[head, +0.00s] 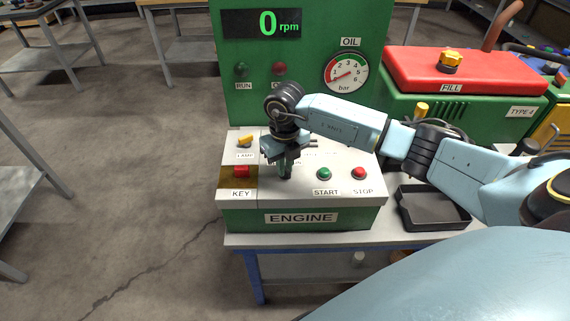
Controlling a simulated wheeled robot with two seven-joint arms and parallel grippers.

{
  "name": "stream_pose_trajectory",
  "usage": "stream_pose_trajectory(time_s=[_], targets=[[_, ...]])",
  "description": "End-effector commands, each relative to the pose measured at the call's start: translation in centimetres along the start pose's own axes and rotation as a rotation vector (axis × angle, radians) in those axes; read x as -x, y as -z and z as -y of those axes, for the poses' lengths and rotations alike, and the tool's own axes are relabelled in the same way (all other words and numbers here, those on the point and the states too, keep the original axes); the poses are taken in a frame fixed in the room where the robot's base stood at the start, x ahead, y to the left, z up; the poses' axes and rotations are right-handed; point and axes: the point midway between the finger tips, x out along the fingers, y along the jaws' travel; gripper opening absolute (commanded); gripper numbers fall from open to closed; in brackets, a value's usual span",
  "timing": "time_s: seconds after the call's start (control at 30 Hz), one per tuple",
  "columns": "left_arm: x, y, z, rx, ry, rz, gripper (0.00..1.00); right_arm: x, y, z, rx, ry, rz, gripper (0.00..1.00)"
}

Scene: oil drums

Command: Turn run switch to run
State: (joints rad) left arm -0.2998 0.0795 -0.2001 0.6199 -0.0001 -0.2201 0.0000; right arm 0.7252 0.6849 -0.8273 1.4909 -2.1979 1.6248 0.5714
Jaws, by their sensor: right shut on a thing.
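The engine panel (300,197) is a pale sloping console with a green front marked ENGINE. My right gripper (285,174) reaches down onto its middle, between the red key (241,171) and the green START button (324,173). It is shut on a small control there, which I take to be the run switch. The fingers hide that control and most of its label, so its position cannot be read. The display (262,24) shows 0 rpm. The RUN lamp (240,69) looks dark. My left gripper is not in view.
A yellow lamp switch (245,140) sits above the key, and a red STOP button (359,173) right of START. An oil gauge (347,72) is on the upright panel. A black tray (433,208) lies right of the console. A red-topped green machine (452,80) stands behind it.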

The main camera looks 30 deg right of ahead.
Motion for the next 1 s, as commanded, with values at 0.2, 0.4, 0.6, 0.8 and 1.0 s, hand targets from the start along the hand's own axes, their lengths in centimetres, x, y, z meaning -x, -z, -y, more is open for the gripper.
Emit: stream_pose_trajectory(time_s=[0.2, 0.4, 0.6, 0.8, 1.0], targets=[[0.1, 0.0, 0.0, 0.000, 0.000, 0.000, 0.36, 0.1, 0.0, 0.0, -0.007, 0.000, 0.000, 0.00], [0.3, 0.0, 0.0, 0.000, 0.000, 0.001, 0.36, 0.1, 0.0, 0.0, -0.063, 0.000, -0.001, 0.00], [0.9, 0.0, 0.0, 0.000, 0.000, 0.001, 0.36, 0.2, 0.0, 0.0, -0.193, 0.000, -0.001, 0.00], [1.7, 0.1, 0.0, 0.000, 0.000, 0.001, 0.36, 0.2, 0.0, -0.1, -0.375, 0.000, -0.001, 0.00], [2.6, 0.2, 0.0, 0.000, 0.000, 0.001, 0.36, 0.2, -0.1, -0.2, -0.565, -0.001, -0.001, 0.00]])
